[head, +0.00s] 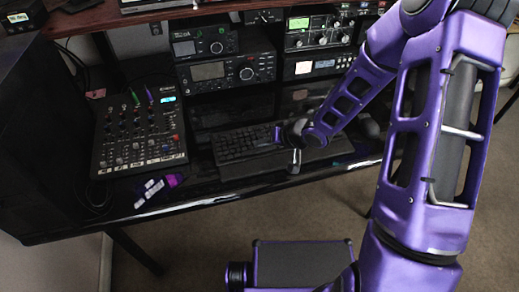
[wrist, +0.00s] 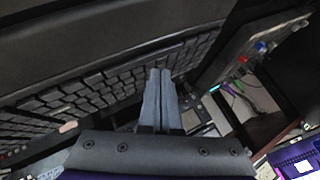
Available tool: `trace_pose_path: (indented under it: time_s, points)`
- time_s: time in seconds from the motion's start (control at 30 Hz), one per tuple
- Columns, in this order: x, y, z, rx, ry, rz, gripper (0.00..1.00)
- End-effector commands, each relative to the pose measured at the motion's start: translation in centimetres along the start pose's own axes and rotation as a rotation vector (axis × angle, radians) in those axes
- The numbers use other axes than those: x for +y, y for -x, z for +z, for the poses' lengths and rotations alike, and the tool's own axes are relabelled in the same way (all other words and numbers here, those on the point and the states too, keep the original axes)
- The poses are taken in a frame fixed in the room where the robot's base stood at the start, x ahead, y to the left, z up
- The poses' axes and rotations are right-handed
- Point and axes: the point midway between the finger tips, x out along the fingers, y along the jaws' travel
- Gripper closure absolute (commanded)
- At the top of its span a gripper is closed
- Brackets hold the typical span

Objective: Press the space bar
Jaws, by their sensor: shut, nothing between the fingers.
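The black keyboard (head: 240,146) lies on the dark desk, in front of the radio gear. Its key rows (wrist: 100,85) run diagonally across the wrist view. A long, smooth dark key-like strip (wrist: 137,55) borders the rows near the fingertips; I cannot tell for sure that it is the space bar. My gripper (head: 295,165) points down at the keyboard's front right part in the head view. In the wrist view its two fingers (wrist: 159,72) are together, empty, with the tips over the strip's edge. I cannot tell whether they touch it. The arm hides the keyboard's right end.
A mixer (head: 137,138) stands left of the keyboard. Stacked radios (head: 221,72) stand behind it. A small purple and white object (head: 152,190) lies near the desk's front edge. A dark wrist rest (wrist: 90,35) borders the keys. Bare desk (head: 215,188) shows in front.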

Motion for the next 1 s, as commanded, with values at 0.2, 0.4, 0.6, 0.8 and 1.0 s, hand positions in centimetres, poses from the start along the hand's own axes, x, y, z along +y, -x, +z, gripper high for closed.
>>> trace_pose_path:
  time_s: [0.2,0.4,0.6,0.8,1.0]
  points:
    - [0.27,-0.38,0.30,-0.001,-0.001,0.000,1.00]
    - [0.44,-0.60,0.43,0.000,0.000,0.000,1.00]
    - [0.44,-0.59,0.42,0.000,0.000,0.000,1.00]
    - [0.51,-0.69,0.50,0.000,0.000,0.000,1.00]
    - [0.63,-0.87,0.63,0.000,0.000,0.000,1.00]
